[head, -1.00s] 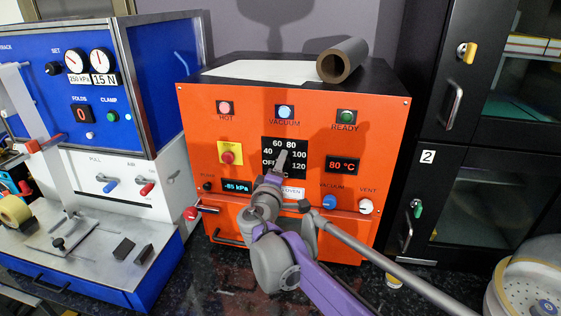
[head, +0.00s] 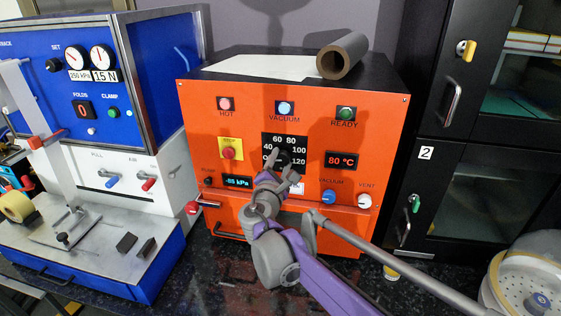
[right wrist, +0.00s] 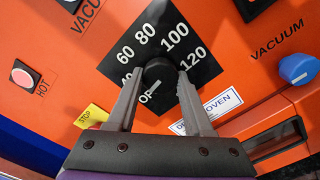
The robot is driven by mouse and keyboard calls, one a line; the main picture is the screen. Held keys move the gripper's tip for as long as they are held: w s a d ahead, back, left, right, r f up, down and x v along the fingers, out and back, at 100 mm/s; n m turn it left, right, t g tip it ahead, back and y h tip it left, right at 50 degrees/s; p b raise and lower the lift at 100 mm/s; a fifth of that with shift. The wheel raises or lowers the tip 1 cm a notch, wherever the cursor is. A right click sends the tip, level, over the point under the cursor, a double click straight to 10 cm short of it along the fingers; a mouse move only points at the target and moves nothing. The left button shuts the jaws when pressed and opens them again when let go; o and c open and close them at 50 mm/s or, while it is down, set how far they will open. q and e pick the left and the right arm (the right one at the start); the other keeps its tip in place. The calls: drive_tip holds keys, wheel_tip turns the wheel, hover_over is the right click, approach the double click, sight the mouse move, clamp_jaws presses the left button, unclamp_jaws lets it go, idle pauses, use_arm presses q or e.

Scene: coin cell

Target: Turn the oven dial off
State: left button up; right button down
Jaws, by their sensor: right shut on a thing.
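The orange oven (head: 240,110) carries a round black dial (head: 284,157) on a black scale plate marked OFF, 40, 60, 80, 100 and 120. My right gripper (head: 284,163) is at the dial, with one finger on each side of the knob. In the right wrist view, the gripper (right wrist: 157,82) is shut on the dial (right wrist: 160,72). The dial's white mark points down and slightly left, towards the partly hidden OFF label. My left gripper is not in view.
A red stop button (head: 229,153), an 80 °C display (head: 341,160) and blue (head: 329,197) and white (head: 364,201) knobs surround the dial. A dark roll (head: 342,56) lies on the oven. A blue machine (head: 165,70) stands left, black cabinets (head: 465,130) right.

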drive_tip(key=shift+n, duration=1.3)
drive_tip(key=shift+c, duration=1.4)
unclamp_jaws()
drive_tip(key=s+a+b, duration=0.1)
drive_tip(key=s+a, duration=0.1)
drive_tip(key=s, duration=0.8)
drive_tip(key=shift+s, duration=0.35)
